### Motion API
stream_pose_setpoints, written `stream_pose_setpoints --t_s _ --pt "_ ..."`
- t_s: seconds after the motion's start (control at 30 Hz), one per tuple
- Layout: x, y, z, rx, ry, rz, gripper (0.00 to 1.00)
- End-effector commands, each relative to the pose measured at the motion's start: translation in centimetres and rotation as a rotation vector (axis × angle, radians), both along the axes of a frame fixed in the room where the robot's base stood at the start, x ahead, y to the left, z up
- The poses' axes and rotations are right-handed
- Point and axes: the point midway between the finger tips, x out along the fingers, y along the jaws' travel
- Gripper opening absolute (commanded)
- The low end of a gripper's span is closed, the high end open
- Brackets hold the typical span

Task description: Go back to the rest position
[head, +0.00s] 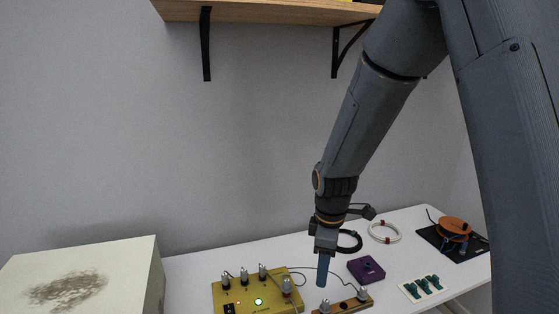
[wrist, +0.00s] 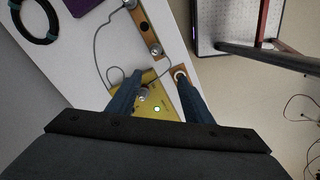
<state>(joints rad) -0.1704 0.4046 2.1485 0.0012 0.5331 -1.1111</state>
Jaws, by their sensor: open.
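My gripper (head: 323,270) hangs from my arm over the white table, pointing down, with its blue fingers above the gap between the yellow box and the wooden strip. In the wrist view my gripper (wrist: 157,95) shows two blue fingers spread apart with nothing held between them. The yellow box (head: 232,294) has several metal connectors and a lit white button on top. It also shows in the wrist view (wrist: 152,110), partly hidden behind the fingers. The wooden strip (head: 340,308) with metal connectors lies to the right of the yellow box.
A purple block (head: 366,269), a white cable coil (head: 384,232), a black cable coil (head: 357,241), green connectors (head: 423,287) and an orange spool (head: 454,226) lie on the table. A large pale box (head: 140,275) stands at left. A wooden shelf (head: 260,12) hangs above.

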Motion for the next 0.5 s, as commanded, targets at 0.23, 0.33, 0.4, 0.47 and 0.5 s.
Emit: stream_pose_setpoints --t_s 0.23,0.33,0.4,0.47,0.5 --pt "-6.6 -4.9 2.0 0.046 -0.031 -0.653 0.46" --pt "-9.1 -6.3 2.3 0.069 -0.042 -0.888 0.46" --pt "-10.6 -7.0 2.4 0.082 -0.046 -1.025 0.46" --pt "-11.6 -7.5 2.5 0.091 -0.049 -1.118 0.46" --pt "-12.1 -7.7 2.5 0.097 -0.051 -1.168 0.46"
